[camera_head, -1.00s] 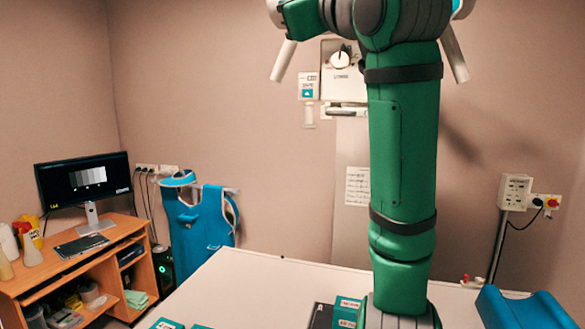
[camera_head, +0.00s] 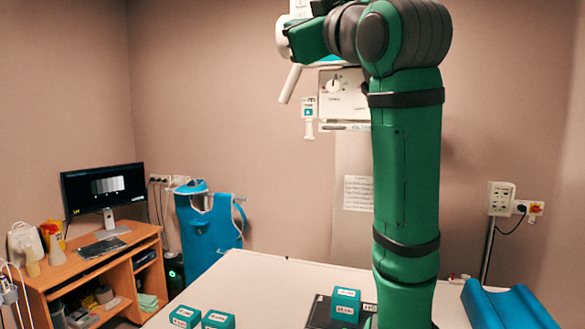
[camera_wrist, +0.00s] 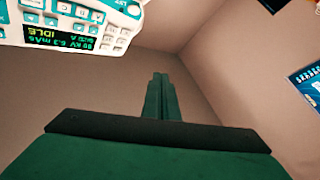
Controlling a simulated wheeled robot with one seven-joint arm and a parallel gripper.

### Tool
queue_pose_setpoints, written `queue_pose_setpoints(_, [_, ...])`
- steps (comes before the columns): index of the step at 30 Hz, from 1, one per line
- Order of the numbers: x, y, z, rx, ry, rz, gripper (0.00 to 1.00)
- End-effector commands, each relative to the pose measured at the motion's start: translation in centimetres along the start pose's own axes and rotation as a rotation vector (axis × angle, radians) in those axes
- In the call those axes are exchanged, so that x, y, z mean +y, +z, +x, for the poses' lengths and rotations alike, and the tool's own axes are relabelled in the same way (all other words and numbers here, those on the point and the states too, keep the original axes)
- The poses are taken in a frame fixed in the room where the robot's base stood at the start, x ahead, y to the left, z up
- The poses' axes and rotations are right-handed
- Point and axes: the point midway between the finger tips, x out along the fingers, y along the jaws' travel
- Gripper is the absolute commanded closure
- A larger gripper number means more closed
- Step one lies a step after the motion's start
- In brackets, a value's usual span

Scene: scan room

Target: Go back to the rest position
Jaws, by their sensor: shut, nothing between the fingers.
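In the wrist view my gripper (camera_wrist: 158,80) is shut and empty, its two green fingers together beyond the dark band. It points at bare wall and touches nothing. In the head view my green arm rises from the table, bends at the top and reaches left; the fingertips cannot be made out there. A teal labelled block (camera_head: 345,304) is on a dark plate (camera_head: 319,313) beside the arm. Two more teal blocks, one on the left (camera_head: 185,317) and one beside it (camera_head: 218,321), are at the table's front left.
The pale table (camera_head: 270,285) is mostly clear. A blue cushion (camera_head: 508,306) lies at its right. A wooden desk (camera_head: 95,262) with a monitor (camera_head: 103,188) and a blue apron (camera_head: 212,228) stand left. A control panel (camera_wrist: 84,29) shows close in the wrist view.

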Motion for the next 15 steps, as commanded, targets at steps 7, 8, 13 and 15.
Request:
queue_pose_setpoints(7, [0.0, 4.5, 0.9, -0.009, 0.013, 0.045, 1.00])
queue_pose_setpoints(8, [-0.1, 5.1, 1.0, -0.010, 0.015, 0.051, 1.00])
queue_pose_setpoints(13, [-0.3, 8.9, 1.5, -0.016, 0.029, 0.089, 1.00])
queue_pose_setpoints(15, [-0.5, 10.9, 1.7, -0.019, 0.038, 0.107, 1.00])
